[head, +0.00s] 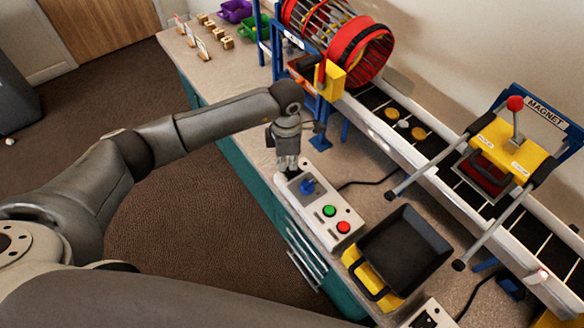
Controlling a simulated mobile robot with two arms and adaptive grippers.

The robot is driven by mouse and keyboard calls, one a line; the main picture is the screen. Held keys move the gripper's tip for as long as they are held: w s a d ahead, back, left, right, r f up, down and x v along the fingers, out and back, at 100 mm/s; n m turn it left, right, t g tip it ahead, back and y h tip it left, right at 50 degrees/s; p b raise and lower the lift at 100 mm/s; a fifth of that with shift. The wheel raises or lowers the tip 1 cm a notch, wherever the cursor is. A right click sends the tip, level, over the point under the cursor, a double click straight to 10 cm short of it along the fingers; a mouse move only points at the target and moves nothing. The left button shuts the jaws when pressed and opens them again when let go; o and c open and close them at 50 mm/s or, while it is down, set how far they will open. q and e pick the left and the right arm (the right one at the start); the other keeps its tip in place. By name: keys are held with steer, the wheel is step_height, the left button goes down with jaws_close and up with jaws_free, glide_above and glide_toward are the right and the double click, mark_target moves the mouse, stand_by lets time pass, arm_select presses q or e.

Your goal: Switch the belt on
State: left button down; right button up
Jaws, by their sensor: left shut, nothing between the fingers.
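The control box (297,201) is a pale panel on the counter's front edge. It carries a blue knob (307,187), a green button (329,210) and a red button (344,227). My left gripper (288,168) points down at the far end of the box, just behind the blue knob. It is shut and empty; whether its tips touch the panel I cannot tell. The conveyor belt (442,152) runs diagonally behind the box, with a few small round pieces (404,125) on it. My right gripper is not in view.
A red drum (360,50) stands at the belt's upper end. A yellow magnet unit (510,143) with a red-knobbed lever straddles the belt. A black bin (403,250) sits right of the box. Small trays and blocks lie at the counter's far end.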

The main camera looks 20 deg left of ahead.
mark_target(288, 172)
arm_select(q)
steer(key=shift+f, duration=0.25)
steer(key=shift+f+b, duration=1)
steer(key=shift+b, duration=0.15)
stand_by(0.5)
steer(key=shift+s, duration=0.1)
steer(key=shift+r+p, duration=0.6)
steer(key=shift+r, duration=0.25)
steer(key=shift+r+p, duration=1.5)
steer(key=shift+r, duration=1.15)
